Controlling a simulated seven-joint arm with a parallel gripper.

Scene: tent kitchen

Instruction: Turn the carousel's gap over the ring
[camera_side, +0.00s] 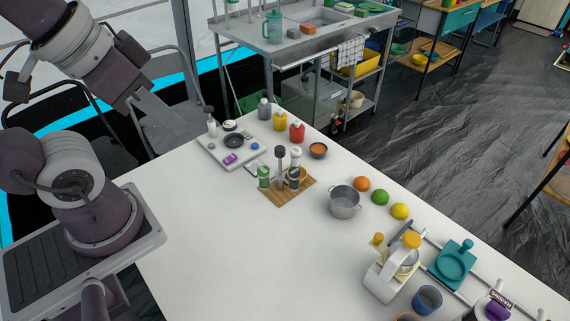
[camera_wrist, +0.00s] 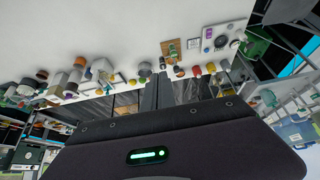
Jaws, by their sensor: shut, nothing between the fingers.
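The likely carousel is a close group of jars and grinders on a square wooden board (camera_side: 284,201) in mid-table. A green jar (camera_side: 263,177) is at its left, with dark- and pale-topped upright pieces beside it. A tan curved edge shows behind them; I cannot tell whether it is the ring. The gap cannot be made out. In the wrist view the wooden board (camera_wrist: 171,47) is small and far off. My gripper (camera_side: 178,127) is up at the left, well away from the group. In the wrist view its fingers (camera_wrist: 158,77) are together and empty.
A pale tray (camera_side: 215,150) with a dark round dish stands behind the group. A metal pot (camera_side: 344,202), an orange bowl (camera_side: 318,150), fruit and a white mixer-like appliance (camera_side: 392,270) stand to the right. The front left of the white table (camera_side: 220,260) is clear.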

